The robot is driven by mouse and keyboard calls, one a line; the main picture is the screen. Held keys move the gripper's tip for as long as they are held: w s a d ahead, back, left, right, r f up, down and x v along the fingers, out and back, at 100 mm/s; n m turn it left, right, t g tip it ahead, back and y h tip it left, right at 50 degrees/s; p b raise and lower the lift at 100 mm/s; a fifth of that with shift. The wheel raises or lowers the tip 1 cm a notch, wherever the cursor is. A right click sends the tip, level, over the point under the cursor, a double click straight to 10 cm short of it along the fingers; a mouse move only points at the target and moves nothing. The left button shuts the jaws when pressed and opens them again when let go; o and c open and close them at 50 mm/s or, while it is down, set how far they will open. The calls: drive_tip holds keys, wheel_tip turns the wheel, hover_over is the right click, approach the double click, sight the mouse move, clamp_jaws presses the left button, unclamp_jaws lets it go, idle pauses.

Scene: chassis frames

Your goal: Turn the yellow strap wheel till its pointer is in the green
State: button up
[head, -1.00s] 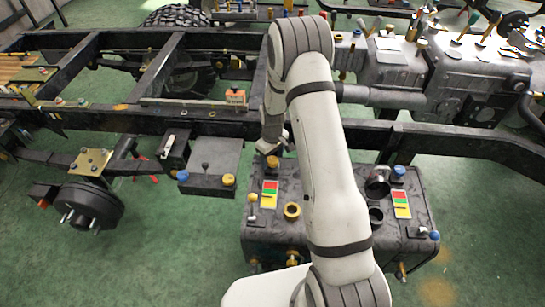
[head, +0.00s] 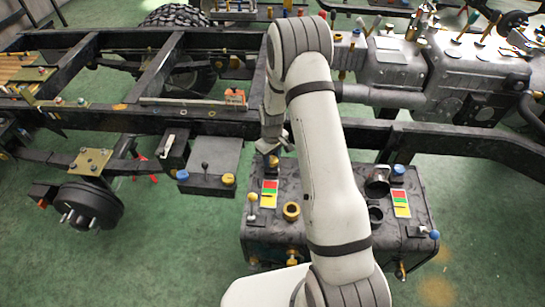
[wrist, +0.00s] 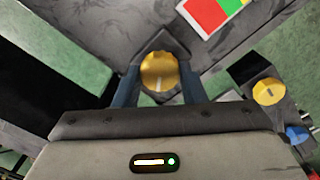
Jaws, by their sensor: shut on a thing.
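The yellow strap wheel (wrist: 158,70) sits between the two blue-grey fingers of my gripper (wrist: 160,84), which is shut on it. A pale line, seemingly its pointer, shows on the side of the wheel nearest my gripper in the wrist view. In the head view the wheel (head: 273,162) shows just below my gripper, at the back left of the dark tank. A card with red, green and yellow bands (head: 270,193) lies in front of it; its red and green parts also show in the wrist view (wrist: 213,12). Which band the pointer meets cannot be told.
The dark tank (head: 330,245) also bears a yellow ring neck (head: 291,211), a blue-topped wheel (head: 399,170) and a second banded card (head: 401,203). A black frame rail (head: 430,145) runs behind. A grey box with yellow and blue knobs (head: 212,165) stands left.

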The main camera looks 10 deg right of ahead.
sight(272, 159)
drive_tip(key=shift+f, duration=0.1)
drive_tip(key=m+b, duration=0.2)
drive_tip(key=m, duration=0.1)
drive_tip(key=shift+m+b, duration=1.05)
drive_tip(key=shift+m, duration=0.75)
drive_tip(key=o, duration=1)
drive_tip(key=shift+r, duration=4)
